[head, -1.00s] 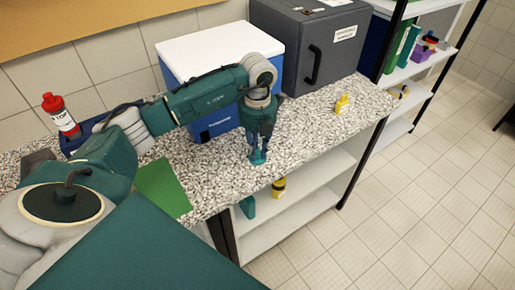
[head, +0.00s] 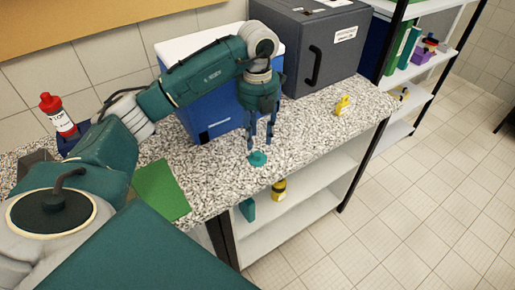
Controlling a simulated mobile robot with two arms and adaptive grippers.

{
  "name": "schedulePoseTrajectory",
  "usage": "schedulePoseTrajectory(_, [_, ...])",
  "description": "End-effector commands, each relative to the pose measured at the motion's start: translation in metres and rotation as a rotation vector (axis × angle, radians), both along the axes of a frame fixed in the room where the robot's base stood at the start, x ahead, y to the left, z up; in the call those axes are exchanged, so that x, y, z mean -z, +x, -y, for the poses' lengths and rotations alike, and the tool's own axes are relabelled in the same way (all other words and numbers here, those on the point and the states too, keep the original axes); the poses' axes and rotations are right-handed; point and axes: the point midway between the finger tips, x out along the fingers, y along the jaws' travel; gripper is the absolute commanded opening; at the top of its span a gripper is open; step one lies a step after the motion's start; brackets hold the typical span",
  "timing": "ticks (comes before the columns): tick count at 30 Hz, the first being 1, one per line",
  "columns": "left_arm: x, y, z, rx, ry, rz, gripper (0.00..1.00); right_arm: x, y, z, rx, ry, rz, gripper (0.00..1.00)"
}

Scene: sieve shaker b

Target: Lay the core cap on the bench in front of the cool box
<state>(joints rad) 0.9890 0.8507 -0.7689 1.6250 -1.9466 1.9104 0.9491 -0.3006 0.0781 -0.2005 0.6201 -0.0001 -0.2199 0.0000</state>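The core cap (head: 258,159) is a small teal piece lying on the speckled bench (head: 225,182), near its front edge. The blue cool box (head: 209,118) with a white lid stands behind it. My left gripper (head: 260,147) is just above the cap, pointing down. Its fingers are spread apart and hold nothing. The cap is clear of the fingers. My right gripper is not in view.
A dark grey box (head: 325,60) stands right of the cool box. A small yellow item (head: 342,105) sits on the bench at the right. A green mat (head: 161,190) and a red-capped bottle (head: 58,115) are at the left. Shelves lie below the bench.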

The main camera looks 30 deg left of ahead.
Motion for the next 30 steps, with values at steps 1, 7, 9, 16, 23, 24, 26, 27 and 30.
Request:
schedulePoseTrajectory(1, [-0.010,0.002,0.000,0.000,-0.001,0.006,0.37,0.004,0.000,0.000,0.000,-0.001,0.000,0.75])
schedulePoseTrajectory(7, [-0.042,0.001,0.000,0.000,0.001,0.002,0.37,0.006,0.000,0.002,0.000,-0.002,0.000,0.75])
schedulePoseTrajectory(9, [-0.048,0.001,0.000,0.000,-0.001,0.001,0.37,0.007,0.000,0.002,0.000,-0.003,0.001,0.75])
schedulePoseTrajectory(16, [-0.053,0.000,0.000,-0.001,0.000,-0.001,0.37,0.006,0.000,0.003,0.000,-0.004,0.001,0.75])
schedulePoseTrajectory(23, [-0.053,0.000,0.000,0.000,0.000,-0.001,0.37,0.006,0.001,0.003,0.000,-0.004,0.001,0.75])
schedulePoseTrajectory(24, [-0.052,0.000,0.000,0.000,0.000,-0.001,0.37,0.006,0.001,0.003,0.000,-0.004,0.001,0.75])
schedulePoseTrajectory(26, [-0.052,0.000,0.000,0.000,0.000,-0.001,0.37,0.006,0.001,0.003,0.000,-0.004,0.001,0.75])
schedulePoseTrajectory(27, [-0.052,0.000,0.000,0.000,0.000,-0.001,0.37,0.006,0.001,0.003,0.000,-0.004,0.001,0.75])
schedulePoseTrajectory(30, [-0.052,0.000,0.000,0.000,0.000,-0.001,0.37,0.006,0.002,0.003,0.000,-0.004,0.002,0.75])
